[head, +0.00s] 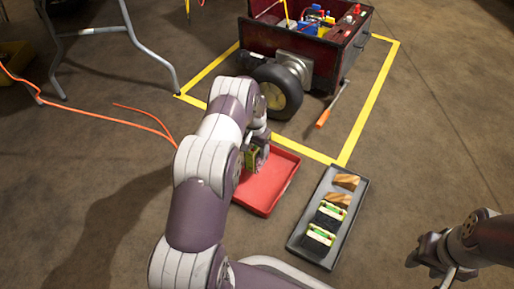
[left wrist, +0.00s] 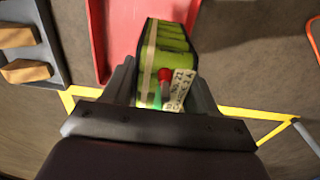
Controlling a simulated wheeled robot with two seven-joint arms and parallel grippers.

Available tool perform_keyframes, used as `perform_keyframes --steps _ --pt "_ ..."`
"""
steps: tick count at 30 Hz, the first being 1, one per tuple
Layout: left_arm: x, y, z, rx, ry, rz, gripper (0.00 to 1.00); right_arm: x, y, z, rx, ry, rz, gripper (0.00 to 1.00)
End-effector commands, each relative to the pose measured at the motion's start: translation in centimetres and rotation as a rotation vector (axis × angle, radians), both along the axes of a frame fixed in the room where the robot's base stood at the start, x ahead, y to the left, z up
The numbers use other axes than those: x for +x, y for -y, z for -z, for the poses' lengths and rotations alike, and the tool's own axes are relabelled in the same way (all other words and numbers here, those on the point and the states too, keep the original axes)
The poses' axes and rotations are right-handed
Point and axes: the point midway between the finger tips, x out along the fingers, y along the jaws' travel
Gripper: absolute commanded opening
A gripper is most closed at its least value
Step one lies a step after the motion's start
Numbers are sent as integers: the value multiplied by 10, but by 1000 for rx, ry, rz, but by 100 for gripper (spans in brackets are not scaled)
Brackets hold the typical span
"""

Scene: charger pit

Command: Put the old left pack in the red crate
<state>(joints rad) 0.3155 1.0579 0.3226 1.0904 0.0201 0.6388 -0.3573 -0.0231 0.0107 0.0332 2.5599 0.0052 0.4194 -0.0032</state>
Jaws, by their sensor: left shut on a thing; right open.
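The old left pack (left wrist: 170,48) is a block of green-yellow cells with a paper tag and a red-and-green detail at its near end. My left gripper (left wrist: 165,90) is shut on it. In the head view the pack (head: 250,160) is partly hidden by my left arm and shows at the left side of the red crate (head: 268,192). In the left wrist view the pack overlaps part of the crate (left wrist: 98,45); I cannot tell whether it touches it. The crate's visible floor is bare. My right gripper (head: 428,258) is open and empty at the lower right.
A grey tray (head: 298,243) right of the crate holds two green-and-white packs (head: 324,226) and two brown blocks (head: 346,181). Behind stands a dark red wheeled cart (head: 318,70) inside yellow floor tape (head: 372,108). An orange-handled tool (head: 323,118) leans nearby. An orange cable (head: 90,116) lies left.

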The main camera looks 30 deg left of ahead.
Motion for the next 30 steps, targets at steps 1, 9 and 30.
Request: perform_keyframes --steps 1,9,30 --pt "-8 7 12 1 2 2 0 0 0 14 0 0 0 44" --pt "-44 34 36 2 6 2 0 0 0 38 0 0 0 44" --pt "-48 36 77 2 5 0 0 0 0 76 0 0 0 44"
